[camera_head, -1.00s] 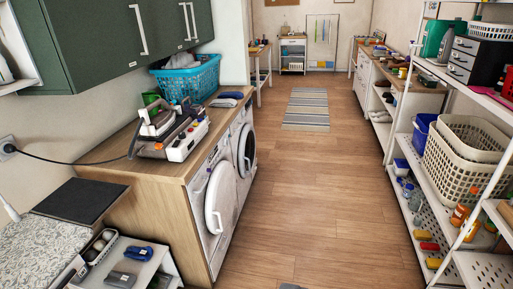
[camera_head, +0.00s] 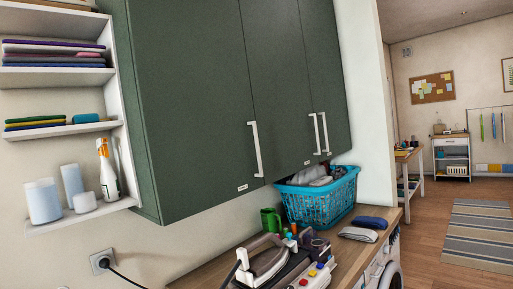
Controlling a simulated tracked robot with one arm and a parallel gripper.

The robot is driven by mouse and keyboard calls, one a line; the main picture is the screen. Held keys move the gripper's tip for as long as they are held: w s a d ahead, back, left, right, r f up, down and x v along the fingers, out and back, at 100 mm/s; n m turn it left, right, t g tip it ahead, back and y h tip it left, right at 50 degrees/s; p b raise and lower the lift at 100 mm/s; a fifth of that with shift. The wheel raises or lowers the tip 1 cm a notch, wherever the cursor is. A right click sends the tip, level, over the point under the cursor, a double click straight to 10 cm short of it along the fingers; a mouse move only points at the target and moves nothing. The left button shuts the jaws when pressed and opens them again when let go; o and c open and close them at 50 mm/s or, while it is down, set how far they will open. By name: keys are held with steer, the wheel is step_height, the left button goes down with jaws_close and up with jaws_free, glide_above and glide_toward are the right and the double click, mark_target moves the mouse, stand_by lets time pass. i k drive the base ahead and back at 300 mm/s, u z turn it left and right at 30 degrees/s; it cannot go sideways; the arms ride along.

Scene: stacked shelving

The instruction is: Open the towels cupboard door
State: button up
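A dark green wall cupboard (camera_head: 200,90) fills the middle of the view, above the worktop. Its doors are shut and flush. The widest, nearest door has a white vertical bar handle (camera_head: 256,149) near its lower right edge. Two more white handles (camera_head: 316,134) stand close together farther right. Small white labels (camera_head: 242,188) sit at the doors' lower edges, too small to read, so I cannot tell which door is the towels one. My gripper is not in view.
Open white shelves (camera_head: 60,76) with folded cloths and bottles adjoin the cupboard's left side.

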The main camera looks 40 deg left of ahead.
mark_target(191, 69)
steer(key=u, duration=0.25)
steer(key=i, duration=2.35)
steer(key=u, duration=0.3)
